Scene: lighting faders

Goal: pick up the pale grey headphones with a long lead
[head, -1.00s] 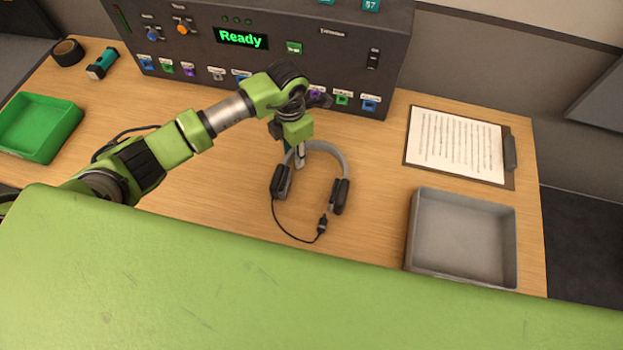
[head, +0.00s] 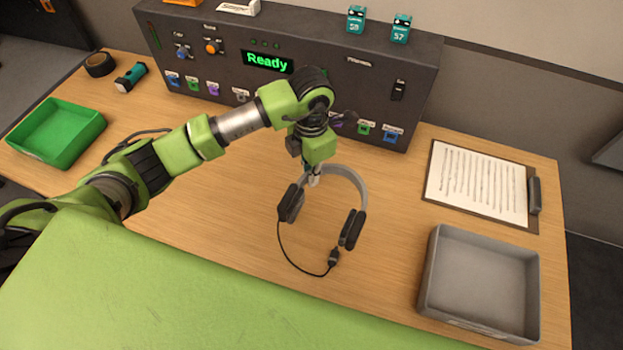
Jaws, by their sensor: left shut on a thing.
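The pale grey headphones (head: 357,182) have a grey band, dark ear cups and a dark lead that loops down to a plug. They are near the middle of the wooden table in the head view. My left gripper (head: 314,181) is shut on the left side of the headband, just above the left ear cup. The fingertips are small and partly hidden by the gripper body. I cannot tell whether the headphones touch the table. My right gripper is not in view.
The dark lighting console (head: 300,95) with a "Ready" display stands behind the headphones. A grey tray (head: 431,275) is at the right, below a clipboard (head: 480,183). A green tray (head: 93,133), a tape roll (head: 99,65) and a teal torch (head: 131,77) are at the left.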

